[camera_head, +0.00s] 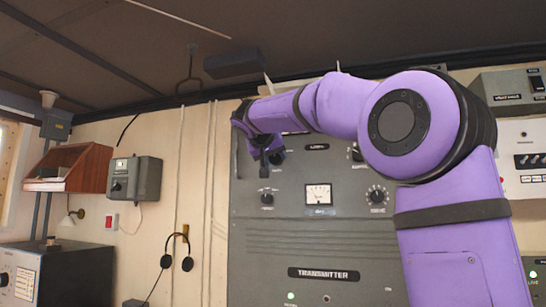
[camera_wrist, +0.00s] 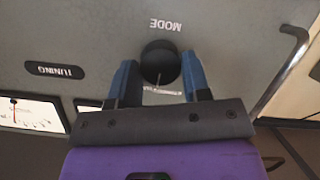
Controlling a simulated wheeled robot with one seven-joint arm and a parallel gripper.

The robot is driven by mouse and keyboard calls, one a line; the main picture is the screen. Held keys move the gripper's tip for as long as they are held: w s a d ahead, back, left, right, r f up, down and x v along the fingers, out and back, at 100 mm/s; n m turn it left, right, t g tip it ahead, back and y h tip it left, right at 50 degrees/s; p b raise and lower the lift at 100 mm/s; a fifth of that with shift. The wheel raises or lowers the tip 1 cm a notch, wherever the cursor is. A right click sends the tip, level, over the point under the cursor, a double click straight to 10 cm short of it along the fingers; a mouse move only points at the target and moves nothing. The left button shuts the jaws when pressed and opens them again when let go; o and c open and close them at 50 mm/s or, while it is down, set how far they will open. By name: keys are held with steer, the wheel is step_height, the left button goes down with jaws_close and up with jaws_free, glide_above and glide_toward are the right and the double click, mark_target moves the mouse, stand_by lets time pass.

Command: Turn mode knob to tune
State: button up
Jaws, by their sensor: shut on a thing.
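The mode knob (camera_wrist: 160,60) is a round black knob on the grey panel, with the label MODE upside down above it in the wrist view. My gripper (camera_wrist: 160,75) has its two blue fingers on either side of the knob and is shut on it. A small light marking shows at the knob's lower edge between the fingers, too small to read. In the head view my gripper (camera_head: 270,156) is at the upper left of the transmitter panel (camera_head: 300,240), and my arm and fingers mostly hide the knob.
A metal handle (camera_wrist: 284,70) stands out from the panel to the right in the wrist view. A TUNING label (camera_wrist: 55,70) and lit meters (camera_wrist: 28,114) lie to the left. In the head view, another knob (camera_head: 267,199) and a meter (camera_head: 318,194) sit below my gripper.

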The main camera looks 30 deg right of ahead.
steer(key=shift+m+t+y, duration=0.4)
steer(key=shift+m+t, duration=0.2)
steer(key=shift+m, duration=0.5)
steer(key=o, duration=0.9)
steer(key=shift+s, duration=0.1)
steer(key=v, duration=1)
steer(key=shift+s+a, duration=0.2)
steer(key=shift+a, duration=0.1)
steer(key=s+a+f+n+g+y, duration=0.1)
steer(key=s+a+f+n+y, duration=0.1)
steer(key=s+f, duration=0.7)
steer(key=s+a+f+n+g+y, duration=0.2)
steer(key=s+f, duration=0.7)
steer(key=f, duration=0.9)
steer(key=s+a+f+n+g+y, duration=0.1)
steer(key=s+a+f+n+y, duration=0.2)
steer(key=s+f, duration=0.6)
step_height(320, 180, down, 5)
steer(key=shift+s+a+r+n+y, duration=0.1)
steer(key=shift+n+y, duration=0.4)
steer(key=shift+y, duration=0.4)
steer(key=shift+a+r+n+y, duration=0.1)
steer(key=shift+n+y, duration=0.4)
steer(key=shift+y, duration=0.4)
